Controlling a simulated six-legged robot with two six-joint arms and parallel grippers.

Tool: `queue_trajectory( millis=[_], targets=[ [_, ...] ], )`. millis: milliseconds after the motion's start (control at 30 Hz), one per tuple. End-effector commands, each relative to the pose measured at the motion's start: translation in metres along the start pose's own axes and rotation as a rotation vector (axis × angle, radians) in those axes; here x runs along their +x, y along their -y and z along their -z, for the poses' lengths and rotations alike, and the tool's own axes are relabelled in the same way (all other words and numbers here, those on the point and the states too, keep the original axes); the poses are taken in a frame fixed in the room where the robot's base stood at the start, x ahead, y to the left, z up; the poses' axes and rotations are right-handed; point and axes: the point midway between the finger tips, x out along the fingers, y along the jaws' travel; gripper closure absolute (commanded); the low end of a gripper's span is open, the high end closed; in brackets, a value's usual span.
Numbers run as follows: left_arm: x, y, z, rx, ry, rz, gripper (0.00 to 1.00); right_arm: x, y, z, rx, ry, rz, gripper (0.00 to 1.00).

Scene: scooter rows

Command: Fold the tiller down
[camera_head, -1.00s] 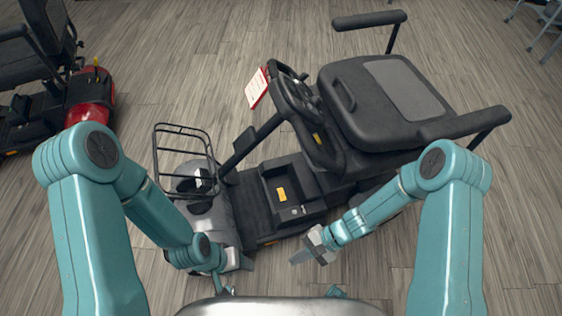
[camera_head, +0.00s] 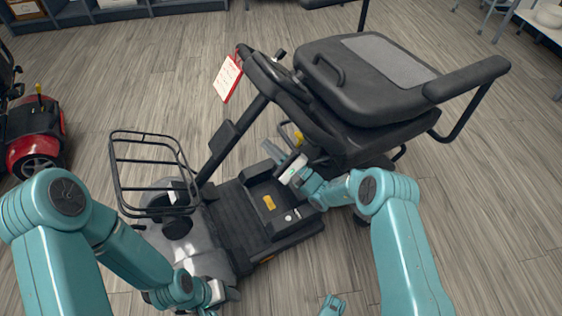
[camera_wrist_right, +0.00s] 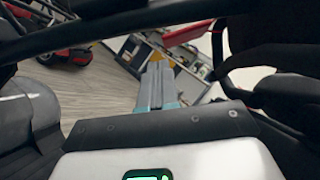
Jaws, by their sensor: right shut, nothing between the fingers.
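The black tiller (camera_head: 238,138) of the scooter rises from the front end and leans toward the seat. Its handlebar head (camera_head: 277,75) stands beside the seat (camera_head: 365,75), with a red-and-white tag (camera_head: 227,79) hanging from it. My right gripper (camera_head: 271,150) is shut and empty, over the deck, below the handlebar head and to the right of the tiller column; I cannot tell if it touches anything. Its closed fingers (camera_wrist_right: 157,86) also show in the right wrist view. My left gripper (camera_head: 213,292) is low by the scooter's front end; its fingers are unclear.
A wire basket (camera_head: 152,172) is at the scooter's front. The armrest (camera_head: 467,78) sticks out to the right of the seat. A red scooter (camera_head: 35,140) stands at the left, and shelves (camera_head: 110,12) line the back. The wooden floor (camera_head: 480,210) at right is clear.

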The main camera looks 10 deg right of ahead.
Motion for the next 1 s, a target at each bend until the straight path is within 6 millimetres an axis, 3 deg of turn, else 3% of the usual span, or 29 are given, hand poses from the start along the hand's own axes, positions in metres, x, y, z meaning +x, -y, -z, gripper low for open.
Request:
queue_trajectory(
  millis=[100,300,767,1000],
  targets=[
    [0.006,0.003,0.002,-0.005,-0.004,0.0,0.42,0.023,-0.001,-0.004,0.0,0.004,0.0,1.0],
    [0.007,0.004,0.002,-0.006,-0.006,0.001,0.42,0.041,-0.001,-0.023,0.001,0.0,-0.001,1.0],
    [0.007,0.004,0.003,-0.006,-0.006,0.001,0.42,0.047,-0.002,-0.029,0.0,-0.002,-0.001,1.0],
    [-0.007,-0.003,-0.001,0.003,0.002,0.0,0.42,0.06,0.003,-0.05,-0.043,0.001,-0.03,1.0]
  ],
)
